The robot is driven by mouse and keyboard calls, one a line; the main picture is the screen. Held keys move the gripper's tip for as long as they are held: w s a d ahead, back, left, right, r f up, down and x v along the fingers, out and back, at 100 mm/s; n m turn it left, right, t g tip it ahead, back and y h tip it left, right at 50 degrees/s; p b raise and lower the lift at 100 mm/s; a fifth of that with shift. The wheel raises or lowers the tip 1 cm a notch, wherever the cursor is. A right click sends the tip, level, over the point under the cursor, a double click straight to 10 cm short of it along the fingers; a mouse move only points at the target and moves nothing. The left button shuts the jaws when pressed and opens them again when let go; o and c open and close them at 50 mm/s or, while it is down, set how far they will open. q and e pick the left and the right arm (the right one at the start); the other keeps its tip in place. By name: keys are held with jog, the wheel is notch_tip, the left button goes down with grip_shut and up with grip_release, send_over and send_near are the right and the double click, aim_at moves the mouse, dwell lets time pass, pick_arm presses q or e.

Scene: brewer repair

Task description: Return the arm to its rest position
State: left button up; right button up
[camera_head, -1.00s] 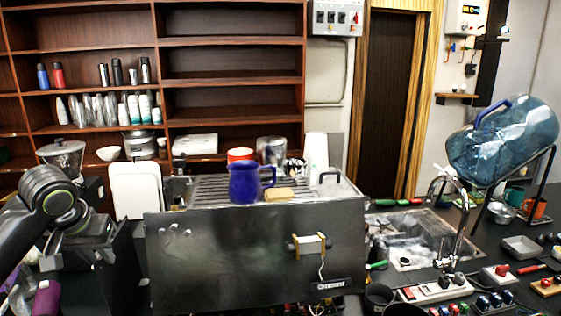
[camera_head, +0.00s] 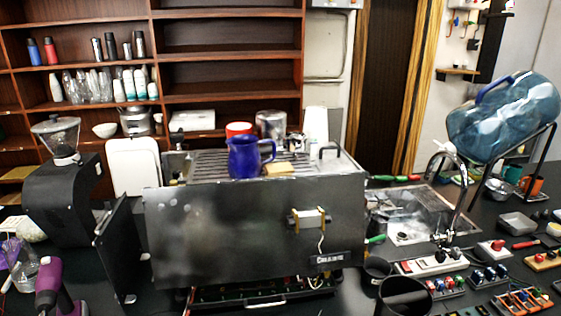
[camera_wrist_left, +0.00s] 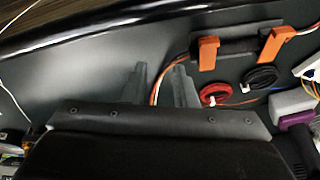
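My left arm does not show in the head view. In the left wrist view, my left gripper (camera_wrist_left: 160,85) shows two grey fingers with a gap between them and nothing held. It is over a dark surface, with coloured wires behind the fingers. My right gripper is in neither view.
A black grinder (camera_head: 62,195) and a purple tool (camera_head: 48,280) are at left. A sink (camera_head: 410,225) and a tilted blue water bottle (camera_head: 505,115) are at right. In the wrist view, orange-ended parts (camera_wrist_left: 208,53) and a red coil (camera_wrist_left: 214,92) lie right of the fingers.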

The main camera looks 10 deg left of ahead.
pick_arm(q)
jog(key=s+d+f+y, duration=0.1)
jog(key=s+d+f, duration=0.1)
jog(key=s, duration=0.8)
notch_tip(320, 180, down, 30)
jog(key=s+a+g+b, duration=0.1)
jog(key=s+g+b, duration=0.1)
jog(key=b, duration=0.1)
jog(key=s+d+f+b, duration=0.1)
jog(key=s+f+b, duration=0.1)
jog(key=s+f, duration=1.2)
notch_tip(320, 180, down, 2)
jog(key=shift+f+n+g+b, duration=0.2)
jog(key=shift+n+g+b, duration=0.1)
jog(key=shift+g+b, duration=0.1)
